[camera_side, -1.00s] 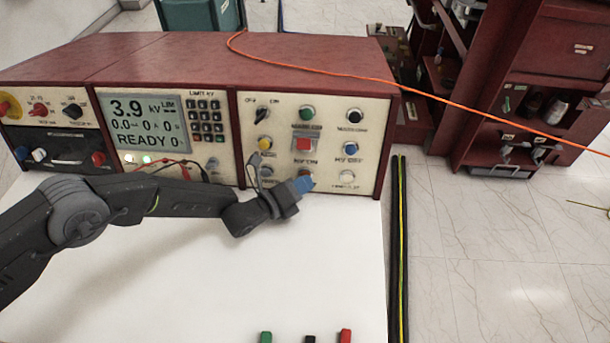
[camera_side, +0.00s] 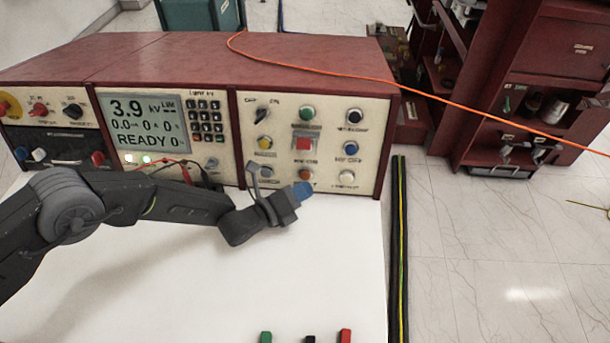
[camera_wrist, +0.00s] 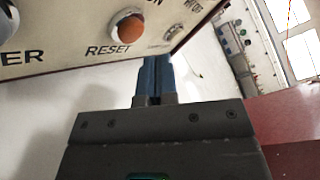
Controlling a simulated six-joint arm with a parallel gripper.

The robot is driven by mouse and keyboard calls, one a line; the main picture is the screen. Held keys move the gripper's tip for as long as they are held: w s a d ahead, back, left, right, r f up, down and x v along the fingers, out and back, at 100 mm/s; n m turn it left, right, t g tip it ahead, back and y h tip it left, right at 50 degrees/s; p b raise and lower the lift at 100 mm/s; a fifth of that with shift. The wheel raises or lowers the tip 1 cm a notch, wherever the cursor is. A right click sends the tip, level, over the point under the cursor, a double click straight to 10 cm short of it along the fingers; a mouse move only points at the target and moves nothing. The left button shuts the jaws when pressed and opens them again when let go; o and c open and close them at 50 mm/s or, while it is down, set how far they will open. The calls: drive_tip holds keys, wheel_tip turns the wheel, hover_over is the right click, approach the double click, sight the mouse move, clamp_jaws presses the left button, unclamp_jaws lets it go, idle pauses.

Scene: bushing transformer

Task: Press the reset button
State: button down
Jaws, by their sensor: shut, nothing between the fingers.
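The reset button is an orange round button (camera_wrist: 128,26) with the label RESET beside it in the wrist view. In the side view it shows as an orange button (camera_side: 305,175) low on the right panel, just above my fingertips. My gripper (camera_side: 303,191) points at the lower part of this panel, with its blue fingers together and nothing between them. In the wrist view the closed fingers (camera_wrist: 156,62) lie below and a little right of the button, apart from it in the picture. Their distance from the panel is hard to tell.
The red-topped test unit (camera_side: 230,55) stands on a white table. A white button (camera_side: 347,177) is right of the reset button, and a red square button (camera_side: 303,143) is above it. Green, black and red plugs (camera_side: 345,336) lie at the front. An orange cable (camera_side: 420,92) crosses the top.

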drive_tip(key=shift+s+r, duration=0.3)
drive_tip(key=shift+s, duration=0.8)
drive_tip(key=shift+s+r, duration=0.25)
drive_tip(key=shift+s, duration=0.8)
drive_tip(key=c, duration=1.9)
unclamp_jaws()
